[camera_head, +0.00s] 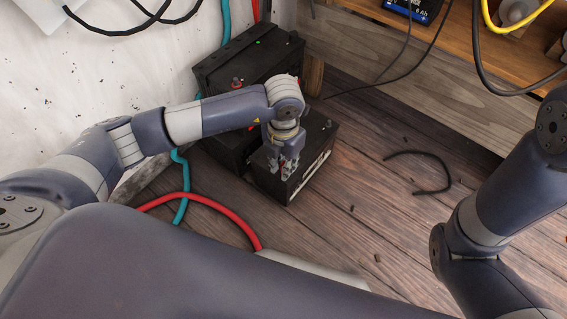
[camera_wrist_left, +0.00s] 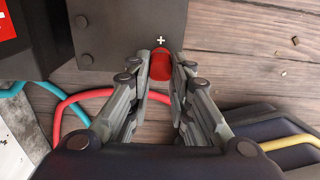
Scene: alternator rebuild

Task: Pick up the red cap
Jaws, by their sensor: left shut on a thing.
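The red cap (camera_wrist_left: 160,66) shows in the left wrist view between the two fingertips. It lies beside the plus sign near the edge of a dark battery top (camera_wrist_left: 120,30). My left gripper (camera_wrist_left: 161,62) is shut on the cap, with a finger against each side. In the head view my left gripper (camera_head: 280,168) points down over the front black battery (camera_head: 312,165). The cap cannot be made out clearly there. Whether the cap still touches the battery is hard to tell. My right arm enters at the right, but its gripper is out of frame.
More black batteries (camera_head: 250,55) stand behind, against the white wall. A red cable (camera_head: 205,199) and a teal cable (camera_head: 182,190) lie at the left. A short black hose (camera_head: 447,172) lies on the wooden floor (camera_head: 370,210), which is mostly clear. A wooden shelf (camera_head: 455,50) stands behind.

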